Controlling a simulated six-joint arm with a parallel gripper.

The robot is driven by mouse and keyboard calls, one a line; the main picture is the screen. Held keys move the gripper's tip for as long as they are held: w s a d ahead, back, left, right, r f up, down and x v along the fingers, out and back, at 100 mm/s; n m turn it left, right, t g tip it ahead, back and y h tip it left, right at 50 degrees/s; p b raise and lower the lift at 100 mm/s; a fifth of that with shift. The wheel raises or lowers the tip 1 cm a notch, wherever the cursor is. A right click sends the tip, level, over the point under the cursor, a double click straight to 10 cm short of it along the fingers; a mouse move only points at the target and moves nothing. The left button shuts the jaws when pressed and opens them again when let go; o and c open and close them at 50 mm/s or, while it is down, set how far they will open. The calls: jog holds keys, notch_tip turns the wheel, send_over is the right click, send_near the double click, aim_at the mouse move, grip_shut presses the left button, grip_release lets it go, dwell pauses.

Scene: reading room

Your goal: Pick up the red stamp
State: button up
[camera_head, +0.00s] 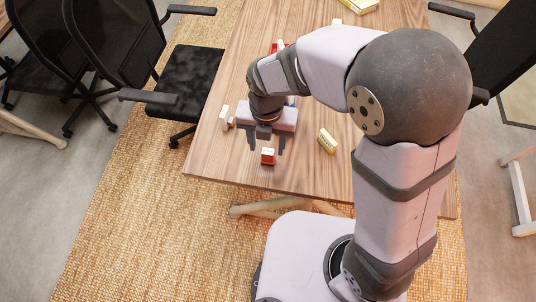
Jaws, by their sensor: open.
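A small red block with a pale top, which looks like the red stamp (268,158), sits on the wooden table (310,183) close to its front edge. My gripper (266,144) is open, its two dark fingers pointing toward the front edge. In this view the red stamp shows between and just past the fingertips. I cannot tell how high the fingers are above it or whether they touch it.
A yellow block (327,141) lies to the right of my gripper. A cream block (225,117) stands to its left. Red and blue items behind my gripper are partly hidden by my arm. A yellow item (357,5) lies at the far end. Black chairs (187,82) flank the table.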

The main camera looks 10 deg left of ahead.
aim_at(268, 151)
jog(key=shift+w+d+f, duration=0.1)
jog(key=shift+f, duration=2.2)
grip_shut()
notch_tip(268, 151, up, 10)
jog(key=shift+r, duration=0.1)
